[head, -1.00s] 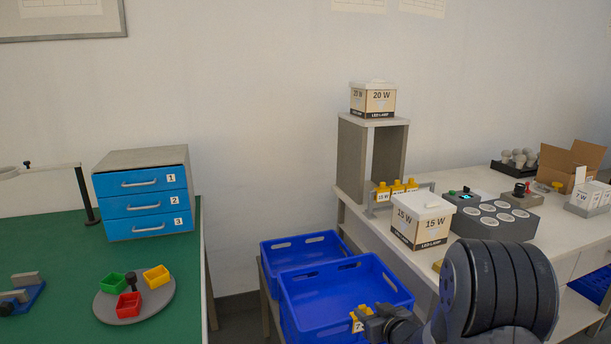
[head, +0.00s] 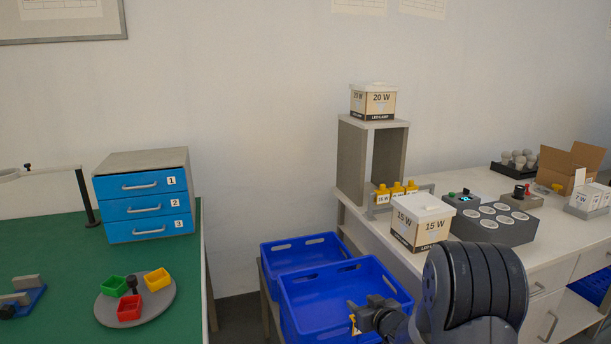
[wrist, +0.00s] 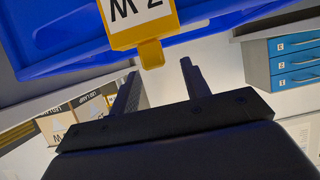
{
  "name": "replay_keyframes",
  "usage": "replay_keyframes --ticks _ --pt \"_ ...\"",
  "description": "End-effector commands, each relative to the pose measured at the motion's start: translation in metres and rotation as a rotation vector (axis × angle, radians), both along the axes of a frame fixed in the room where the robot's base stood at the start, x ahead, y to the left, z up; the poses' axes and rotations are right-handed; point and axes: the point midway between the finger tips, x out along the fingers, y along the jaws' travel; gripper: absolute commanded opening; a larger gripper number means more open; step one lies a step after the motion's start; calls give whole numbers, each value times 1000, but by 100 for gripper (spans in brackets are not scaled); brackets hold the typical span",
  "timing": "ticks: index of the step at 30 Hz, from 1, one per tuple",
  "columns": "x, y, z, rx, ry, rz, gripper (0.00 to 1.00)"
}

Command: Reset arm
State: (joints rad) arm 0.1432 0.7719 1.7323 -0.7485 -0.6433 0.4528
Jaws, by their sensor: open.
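My gripper (head: 364,314) is over the near right part of the front blue crate (head: 300,322) in the head view. In the wrist view my gripper (wrist: 158,80) shows two dark fingers apart with nothing between them. A yellow-framed white tag (wrist: 142,18), its print partly cut off by the frame edge, lies just beyond the fingertips, in front of a blue crate (wrist: 70,50). In the head view the tag (head: 355,326) is mostly hidden by my gripper. I cannot tell whether a finger touches it.
The white bench (head: 455,190) at right holds a 15 W box (head: 420,222), a grey shelf (head: 352,160) with a 20 W box (head: 373,100), yellow-tagged items (head: 397,189) and a grey socket block (head: 505,230). The green table (head: 50,235) at left carries blue drawers (head: 142,206).

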Motion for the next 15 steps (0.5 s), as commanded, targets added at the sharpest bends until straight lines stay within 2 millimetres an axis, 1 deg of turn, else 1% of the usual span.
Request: replay_keyframes --ticks 1,9,10,11,15 --pt "0 0 13 0 0 0 45" --pt "-1 -1 45 1 1 0 45" --pt "-6 -3 49 1 1 -3 45" --pt "-13 -5 41 0 4 -4 45" --pt "-38 -13 40 1 3 -4 45"
